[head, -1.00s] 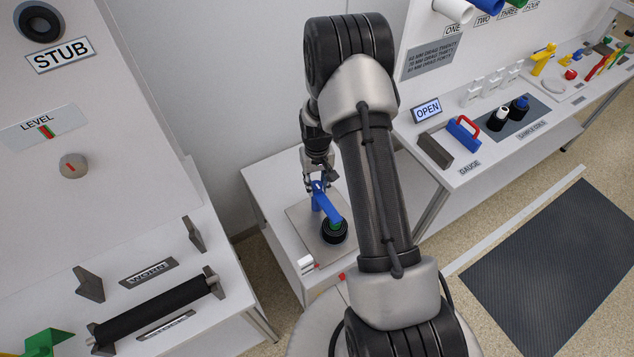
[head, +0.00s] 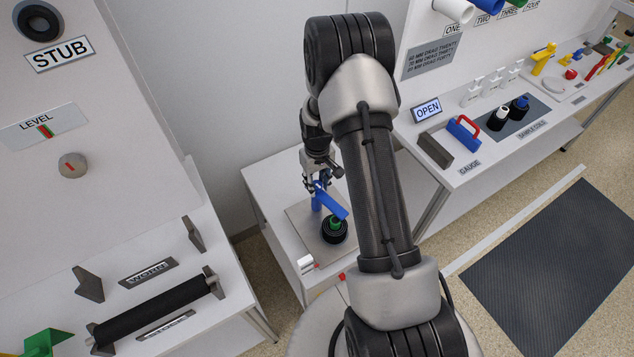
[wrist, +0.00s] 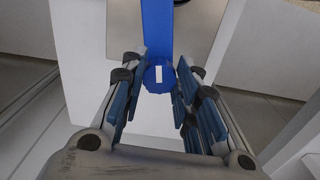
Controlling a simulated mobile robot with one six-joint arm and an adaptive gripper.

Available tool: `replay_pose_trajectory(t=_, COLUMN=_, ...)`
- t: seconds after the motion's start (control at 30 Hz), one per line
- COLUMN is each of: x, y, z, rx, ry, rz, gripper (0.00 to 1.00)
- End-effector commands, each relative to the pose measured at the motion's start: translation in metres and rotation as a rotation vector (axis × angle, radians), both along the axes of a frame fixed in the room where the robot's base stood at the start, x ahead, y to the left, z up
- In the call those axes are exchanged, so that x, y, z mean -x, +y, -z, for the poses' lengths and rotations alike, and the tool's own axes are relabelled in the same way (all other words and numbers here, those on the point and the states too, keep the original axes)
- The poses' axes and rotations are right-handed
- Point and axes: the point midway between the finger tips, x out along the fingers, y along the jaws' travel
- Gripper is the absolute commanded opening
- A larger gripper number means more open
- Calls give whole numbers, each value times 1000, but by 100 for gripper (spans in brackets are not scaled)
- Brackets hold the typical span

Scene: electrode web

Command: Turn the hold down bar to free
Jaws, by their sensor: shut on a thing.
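The blue hold down bar (head: 332,205) tops a blue post on a grey plate (head: 300,216) in the head view. Its free end reaches right and toward the front, beside and partly above a black ring (head: 335,236) with a green core (head: 334,223). My gripper (head: 315,185) is at the bar's pivot end, shut on it. In the wrist view the bar (wrist: 157,35) runs up the picture from a round hub (wrist: 160,84) with a white mark. The fingers of my gripper (wrist: 159,88) lie on both sides of the hub; their exact contact is hard to see.
The plate lies on a white table (head: 262,175). A black roller (head: 155,308) rests on the left bench. A right bench holds a red-handled blue gauge (head: 464,133). My arm covers the table's right side.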

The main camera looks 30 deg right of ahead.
Motion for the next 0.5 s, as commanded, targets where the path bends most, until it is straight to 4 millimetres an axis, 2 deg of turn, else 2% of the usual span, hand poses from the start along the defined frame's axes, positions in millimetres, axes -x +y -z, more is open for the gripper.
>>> replay_pose_trajectory(t=0.5, x=-1, y=-2, z=0, rx=1, ry=-1, rz=-487, gripper=0)
